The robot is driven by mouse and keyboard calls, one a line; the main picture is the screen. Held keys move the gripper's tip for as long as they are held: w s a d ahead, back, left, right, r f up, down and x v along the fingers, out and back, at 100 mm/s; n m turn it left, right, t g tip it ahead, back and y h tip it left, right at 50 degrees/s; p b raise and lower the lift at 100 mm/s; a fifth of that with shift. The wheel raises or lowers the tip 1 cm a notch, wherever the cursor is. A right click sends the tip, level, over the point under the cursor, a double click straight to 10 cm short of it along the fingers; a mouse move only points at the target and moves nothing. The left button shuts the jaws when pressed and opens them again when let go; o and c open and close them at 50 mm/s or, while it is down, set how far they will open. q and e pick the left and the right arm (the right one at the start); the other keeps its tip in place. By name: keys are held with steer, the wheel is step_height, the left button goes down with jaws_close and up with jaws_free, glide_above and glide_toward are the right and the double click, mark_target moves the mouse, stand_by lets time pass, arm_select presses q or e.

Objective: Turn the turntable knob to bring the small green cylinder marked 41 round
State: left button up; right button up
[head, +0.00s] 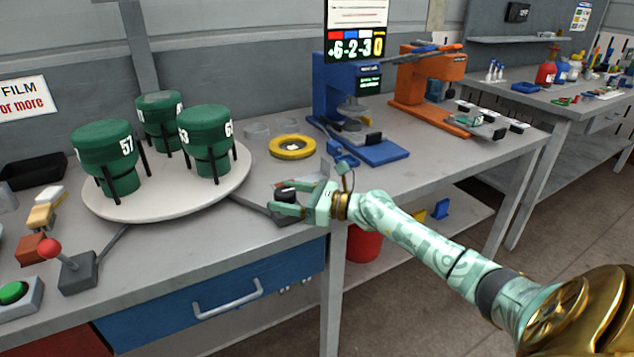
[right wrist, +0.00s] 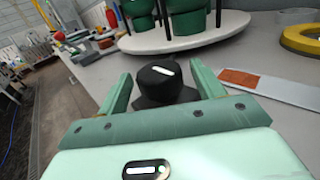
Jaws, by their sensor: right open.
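The pale round turntable (head: 165,208) carries three dark green cylinders in upright black posts. The front left cylinder (head: 105,150) shows 57, and the right cylinder (head: 206,130) shows side numbers partly turned away. The back cylinder (head: 158,105) is partly hidden and its marking is unreadable. I see no 41. The black turntable knob (right wrist: 158,84), with a white line on top, stands between the spread fingers of my right gripper (right wrist: 162,92). Gaps show on both sides of it. In the head view my right gripper (head: 281,199) is at the table's front edge, partly hiding the knob. My left gripper is out of view.
A yellow ring (head: 292,147) lies right of the turntable. A blue press (head: 362,120) and an orange press (head: 430,90) stand further right. A red-knobbed joystick (head: 75,268) and a green button (head: 14,292) are at the front left. A flat card (right wrist: 270,90) lies right of the knob.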

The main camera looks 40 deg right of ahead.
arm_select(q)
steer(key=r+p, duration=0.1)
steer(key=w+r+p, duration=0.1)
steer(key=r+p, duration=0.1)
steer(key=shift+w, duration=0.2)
arm_select(e)
steer(key=v, duration=1.5)
steer(key=shift+d, duration=0.15)
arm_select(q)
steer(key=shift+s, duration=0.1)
arm_select(e)
steer(key=shift+s, duration=0.15)
